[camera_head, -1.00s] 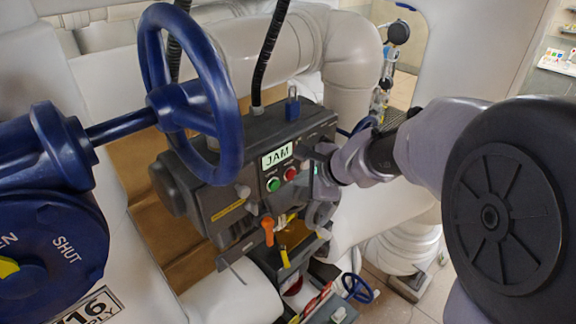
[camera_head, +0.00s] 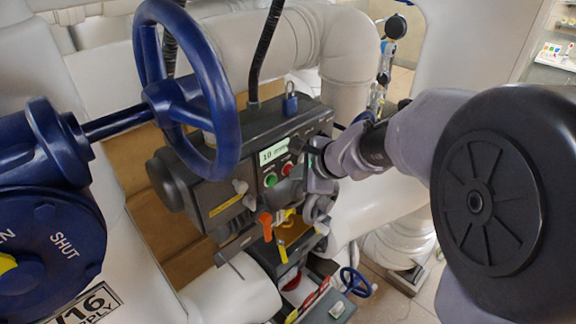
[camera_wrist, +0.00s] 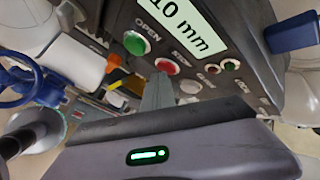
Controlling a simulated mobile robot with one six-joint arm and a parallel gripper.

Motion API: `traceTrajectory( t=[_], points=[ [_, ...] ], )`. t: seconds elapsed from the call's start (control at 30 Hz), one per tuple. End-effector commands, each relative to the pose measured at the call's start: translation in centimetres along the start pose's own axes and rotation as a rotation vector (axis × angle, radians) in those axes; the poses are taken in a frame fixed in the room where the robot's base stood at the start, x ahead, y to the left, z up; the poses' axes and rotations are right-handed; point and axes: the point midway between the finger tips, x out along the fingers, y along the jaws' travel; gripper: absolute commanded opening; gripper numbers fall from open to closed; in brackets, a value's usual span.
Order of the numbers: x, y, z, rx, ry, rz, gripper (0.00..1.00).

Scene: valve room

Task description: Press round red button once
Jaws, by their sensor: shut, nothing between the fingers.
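The round red button (camera_head: 287,169) sits on the dark control box, right of a round green button (camera_head: 270,180) and below the lit display (camera_head: 274,152). In the wrist view the red button (camera_wrist: 167,66) is large, beside the green one (camera_wrist: 137,43) marked OPEN. The display (camera_wrist: 190,28) reads 10 mm. My gripper (camera_wrist: 159,80) is shut and empty. Its grey fingers point at the red button, with the tips overlapping its lower edge in the wrist view. I cannot tell whether they touch it. In the head view my wrist is right of the buttons and the fingertips are hard to make out.
A large blue handwheel (camera_head: 190,90) stands left in front of the box. A blue padlock (camera_head: 290,102) sits on top. An orange lever (camera_head: 266,225) hangs below the buttons. A small red and a small green light (camera_wrist: 229,64) are near the red button.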

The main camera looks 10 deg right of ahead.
Motion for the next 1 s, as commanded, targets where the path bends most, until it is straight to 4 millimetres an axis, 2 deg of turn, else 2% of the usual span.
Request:
traceTrajectory(
  t=[0.37, 1.0],
  points=[
    [-0.1, 0.0, 0.0, 0.000, 0.000, -0.001, 0.00],
    [-1.4, 1.0, -1.1, 0.001, 0.000, -0.001, 0.00]
  ],
)
